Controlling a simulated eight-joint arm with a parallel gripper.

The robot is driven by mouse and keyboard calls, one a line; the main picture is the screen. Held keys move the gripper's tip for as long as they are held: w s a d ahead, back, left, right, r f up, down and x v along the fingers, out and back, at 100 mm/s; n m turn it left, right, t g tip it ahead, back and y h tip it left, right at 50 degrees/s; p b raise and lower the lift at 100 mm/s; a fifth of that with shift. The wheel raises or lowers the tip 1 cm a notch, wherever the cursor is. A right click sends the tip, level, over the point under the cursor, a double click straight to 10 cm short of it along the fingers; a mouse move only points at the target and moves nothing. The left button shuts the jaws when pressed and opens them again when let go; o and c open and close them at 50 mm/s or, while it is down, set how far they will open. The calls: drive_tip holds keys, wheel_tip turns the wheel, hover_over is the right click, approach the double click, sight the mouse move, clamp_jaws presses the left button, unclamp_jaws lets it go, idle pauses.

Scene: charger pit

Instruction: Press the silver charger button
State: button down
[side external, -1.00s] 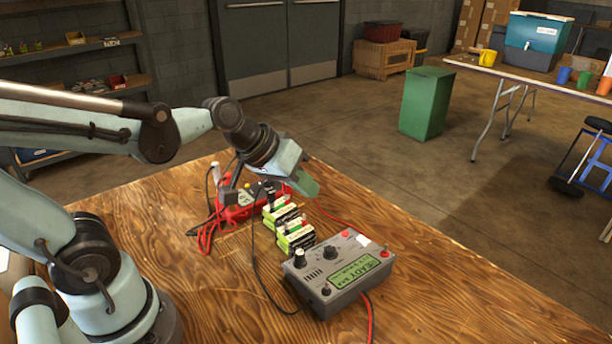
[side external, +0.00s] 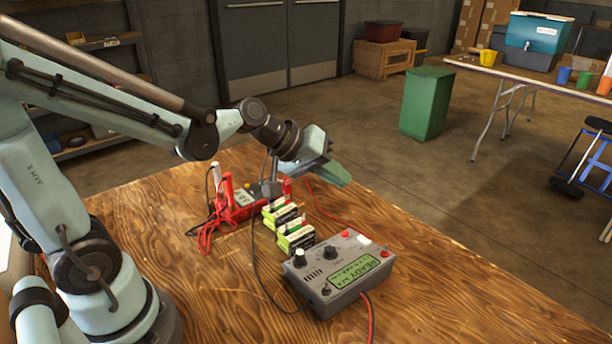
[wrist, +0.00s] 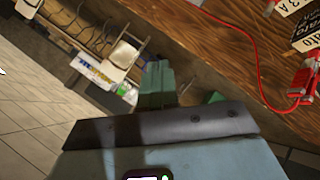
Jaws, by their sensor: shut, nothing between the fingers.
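The grey charger (side external: 340,275) lies on the wooden table in the side view, with a green screen reading READY, dark knobs and red terminals. My gripper (side external: 338,174) is shut and empty, with green fingers. It hangs in the air above and behind the charger, well apart from it. The shut fingers (wrist: 157,86) also show in the wrist view, where the charger cannot be made out.
Green-and-black batteries (side external: 290,229) stand between the charger and a red meter (side external: 238,205) with cables. A black cable and a red cable cross the table (side external: 450,300). The table's right part is clear. A green bin (side external: 425,103) stands on the floor beyond.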

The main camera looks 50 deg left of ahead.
hover_over(338, 235)
drive_tip(key=shift+a+f, duration=0.15)
drive_tip(key=shift+f, duration=4.1)
drive_tip(key=shift+f, duration=0.2)
drive_tip(key=shift+f, duration=0.2)
drive_tip(key=shift+f, duration=0.35)
drive_tip(key=shift+r, duration=0.75)
drive_tip(key=shift+r, duration=0.15)
drive_tip(key=shift+a+r, duration=0.25)
drive_tip(key=shift+r, duration=0.95)
drive_tip(key=shift+a+r, duration=0.2)
drive_tip(key=shift+r, duration=0.95)
